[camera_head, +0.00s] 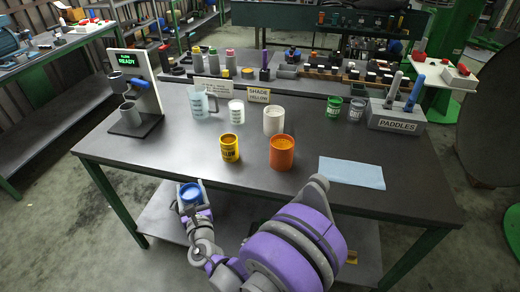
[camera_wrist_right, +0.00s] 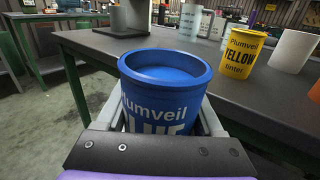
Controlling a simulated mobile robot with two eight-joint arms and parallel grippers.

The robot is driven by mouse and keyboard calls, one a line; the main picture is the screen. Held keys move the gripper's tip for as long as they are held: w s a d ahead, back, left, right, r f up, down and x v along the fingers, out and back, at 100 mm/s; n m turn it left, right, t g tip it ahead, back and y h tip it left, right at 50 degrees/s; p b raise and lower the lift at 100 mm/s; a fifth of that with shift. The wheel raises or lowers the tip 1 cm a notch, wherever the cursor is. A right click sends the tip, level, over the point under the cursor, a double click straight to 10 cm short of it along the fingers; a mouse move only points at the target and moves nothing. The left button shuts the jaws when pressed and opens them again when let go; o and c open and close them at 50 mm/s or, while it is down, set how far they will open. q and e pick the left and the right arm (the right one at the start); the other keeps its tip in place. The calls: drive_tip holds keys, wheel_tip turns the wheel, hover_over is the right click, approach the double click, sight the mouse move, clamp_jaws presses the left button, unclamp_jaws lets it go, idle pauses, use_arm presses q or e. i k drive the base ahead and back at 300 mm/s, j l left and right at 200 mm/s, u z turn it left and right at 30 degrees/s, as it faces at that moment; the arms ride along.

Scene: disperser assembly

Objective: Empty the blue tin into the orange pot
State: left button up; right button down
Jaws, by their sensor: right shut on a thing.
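The blue tin (camera_head: 190,192) is held in my right gripper (camera_head: 191,190), in front of the table's front edge at the left. In the right wrist view the tin (camera_wrist_right: 158,95) stands upright between the fingers, its label partly hidden by the gripper; blue shows inside its rim. The orange pot (camera_head: 282,153) stands upright on the table near the front edge, to the right of the tin and apart from it. In the right wrist view only a strip of the pot (camera_wrist_right: 315,93) shows at the right edge. My left gripper is not in view.
A yellow tin (camera_head: 230,149) stands left of the pot, and a white cup (camera_head: 273,121) stands behind it. A clear jug (camera_head: 203,104) and a mixer stand (camera_head: 139,95) are farther left. A blue cloth (camera_head: 351,172) lies at right; a paddle holder (camera_head: 396,115) is behind it.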

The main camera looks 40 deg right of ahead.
sight(282, 145)
drive_tip(key=i+j, duration=0.1)
drive_tip(key=j, duration=0.2)
drive_tip(key=i+j, duration=0.1)
drive_tip(key=j, duration=0.15)
drive_tip(key=i+j+z, duration=0.1)
drive_tip(key=j, duration=0.2)
drive_tip(key=z, duration=1.5)
